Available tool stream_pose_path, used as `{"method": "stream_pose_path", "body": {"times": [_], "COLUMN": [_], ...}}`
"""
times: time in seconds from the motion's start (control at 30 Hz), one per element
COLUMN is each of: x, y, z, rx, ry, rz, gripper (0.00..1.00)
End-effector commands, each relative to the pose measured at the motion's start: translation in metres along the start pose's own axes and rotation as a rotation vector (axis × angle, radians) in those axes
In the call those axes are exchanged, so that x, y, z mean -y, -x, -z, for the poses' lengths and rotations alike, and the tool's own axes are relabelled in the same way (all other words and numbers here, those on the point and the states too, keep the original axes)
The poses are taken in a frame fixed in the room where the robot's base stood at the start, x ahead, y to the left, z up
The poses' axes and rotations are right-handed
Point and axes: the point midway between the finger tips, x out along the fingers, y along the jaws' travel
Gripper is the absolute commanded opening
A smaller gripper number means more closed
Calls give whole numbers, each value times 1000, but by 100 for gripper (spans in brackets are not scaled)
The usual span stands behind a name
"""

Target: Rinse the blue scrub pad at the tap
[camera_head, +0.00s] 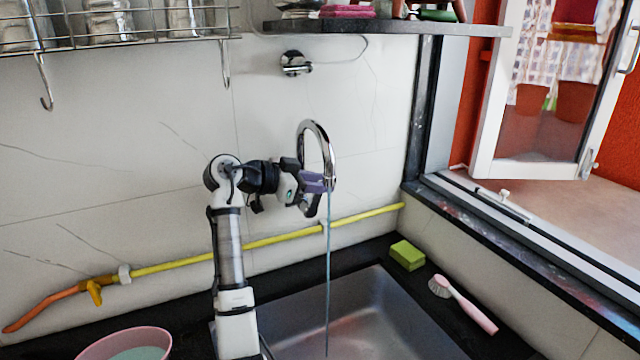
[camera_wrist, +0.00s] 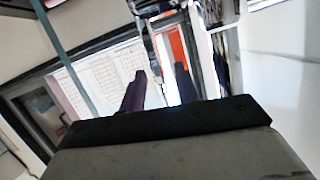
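My gripper (camera_head: 318,184) is at the spout of the chrome tap (camera_head: 332,160), in front of it. In the wrist view its two dark fingers (camera_wrist: 158,84) stand apart, with no pad visible in the gap. A bluish-purple part shows at the gripper's end in the head view; I cannot tell whether it is a finger or a pad. A thin stream of water (camera_head: 327,270) falls from the spout into the sink. I cannot make out the blue scrub pad for certain.
The steel sink (camera_head: 375,315) is below. A green sponge (camera_head: 407,255) and a pink-handled brush (camera_head: 462,304) lie on the right counter. A pink bowl (camera_head: 100,349) with pale teal contents stands at lower left. A yellow hose (camera_head: 200,255) runs along the wall; a shelf (camera_head: 390,27) hangs above.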

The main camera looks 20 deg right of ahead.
Motion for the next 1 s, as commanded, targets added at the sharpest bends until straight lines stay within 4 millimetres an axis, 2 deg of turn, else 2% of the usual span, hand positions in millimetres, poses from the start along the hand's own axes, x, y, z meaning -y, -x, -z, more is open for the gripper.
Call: {"method": "stream_pose_path", "body": {"times": [0.5, 0.7, 1.0], "x": [0, 0, 0], "y": [107, 128, 132], "z": [-2, -1, 0], "rx": [1, 1, 1], "ry": [-2, 0, 0], "rz": [4, 2, 1], "gripper": [32, 32, 32]}}
